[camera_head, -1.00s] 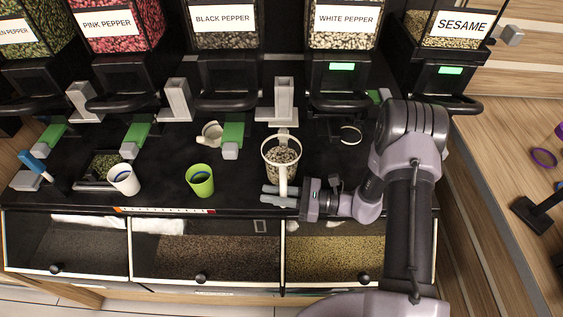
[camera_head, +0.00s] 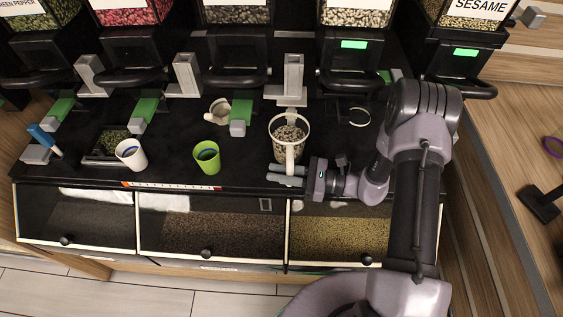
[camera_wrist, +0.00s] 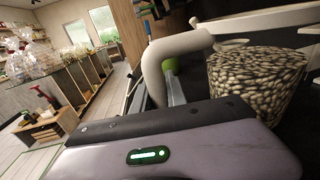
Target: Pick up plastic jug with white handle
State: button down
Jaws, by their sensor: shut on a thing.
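The plastic jug (camera_head: 277,142) is clear with a white rim and a white handle, and it is filled with pale speckled peppercorns. It stands upright at the front right of the black counter. My gripper (camera_head: 287,175) reaches in from the right and is shut on the jug's handle, on its front side. In the wrist view the white handle (camera_wrist: 180,45) rises just beyond my gripper, with the jug's contents (camera_wrist: 255,80) close to its right. The fingertips are mostly hidden in the wrist view. I cannot tell whether the jug's base touches the counter.
A green cup (camera_head: 207,158) and a white cup (camera_head: 131,154) stand to the left. Pepper dispensers with black handles line the back, including the sesame one (camera_head: 465,50). Drawers (camera_head: 210,235) of peppercorns run along the front. A white ring (camera_head: 360,117) lies behind my arm.

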jog(key=s+d+r+p, duration=0.2)
jog(key=s, duration=0.5)
jog(key=s+d+r+p, duration=0.1)
jog(key=s+r+p, duration=0.1)
jog(key=s, duration=0.6)
jog(key=shift+s+d+r+p, duration=0.25)
jog(key=shift+d+r+p, duration=0.1)
jog(key=shift+r, duration=0.1)
dwell(0.8)
